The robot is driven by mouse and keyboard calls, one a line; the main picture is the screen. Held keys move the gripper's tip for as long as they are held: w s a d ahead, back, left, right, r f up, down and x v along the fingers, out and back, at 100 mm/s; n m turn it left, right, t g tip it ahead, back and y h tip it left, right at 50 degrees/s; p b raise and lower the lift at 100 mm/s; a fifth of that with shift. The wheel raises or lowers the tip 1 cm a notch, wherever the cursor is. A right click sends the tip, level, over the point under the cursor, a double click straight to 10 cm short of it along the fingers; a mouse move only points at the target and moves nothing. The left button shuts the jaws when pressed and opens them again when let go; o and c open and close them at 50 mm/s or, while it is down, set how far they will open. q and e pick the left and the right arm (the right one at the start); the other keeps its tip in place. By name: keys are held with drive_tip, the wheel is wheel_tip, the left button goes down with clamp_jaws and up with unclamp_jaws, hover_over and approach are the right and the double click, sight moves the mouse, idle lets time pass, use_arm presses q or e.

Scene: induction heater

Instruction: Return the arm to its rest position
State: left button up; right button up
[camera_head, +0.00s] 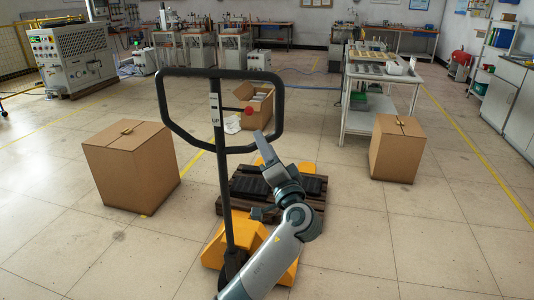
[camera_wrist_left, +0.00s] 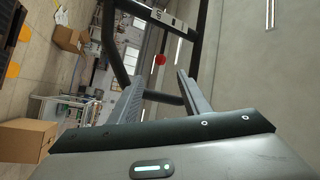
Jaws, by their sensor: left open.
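My left arm (camera_head: 270,262) comes up from the bottom of the head view, grey and bent at the wrist. My left gripper (camera_head: 262,152) points up and away, in front of the pallet and beside the pole of the pallet jack handle. In the left wrist view, the two fingers of my left gripper (camera_wrist_left: 155,95) stand apart with nothing between them. The black handle (camera_head: 279,110) of the pallet jack is a loop on an upright pole; it also shows beyond the fingers in the left wrist view (camera_wrist_left: 118,50). My right gripper is in neither view.
The yellow pallet jack (camera_head: 221,247) stands close by, under a dark pallet (camera_head: 312,187). Closed cardboard boxes stand to the left (camera_head: 130,168) and right (camera_head: 397,150). An open box (camera_head: 256,108) and a white table (camera_head: 362,121) are behind. Tiled floor at the front right is clear.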

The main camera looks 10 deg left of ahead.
use_arm(q)
drive_tip(key=shift+s+d+f, duration=0.15)
drive_tip(key=shift+s+d, duration=0.1)
drive_tip(key=shift+s, duration=0.2)
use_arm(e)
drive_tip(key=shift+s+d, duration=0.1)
